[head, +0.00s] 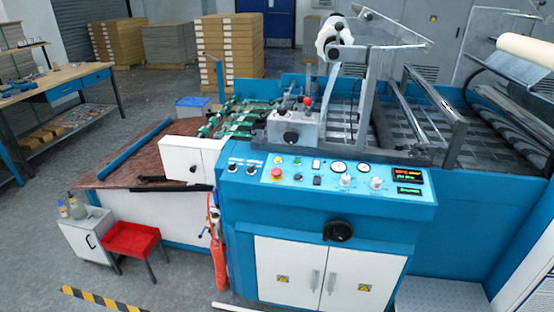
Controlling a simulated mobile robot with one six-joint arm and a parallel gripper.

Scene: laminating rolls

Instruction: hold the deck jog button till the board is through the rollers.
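The blue control panel (330,180) runs along the front of the laminating machine. The labels are too small to read, so I cannot tell which control is the deck jog button. The feed deck (233,121) has green belts. I cannot clearly pick out a board on it. The rollers are partly hidden by the machine's frame. My gripper is not in view.
A red stool (131,238) and a small white cabinet (84,238) stand at the front left. A red extinguisher (218,250) stands by the machine. A yellow-black strip (100,299) marks the floor. A workbench (60,84) is at the left.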

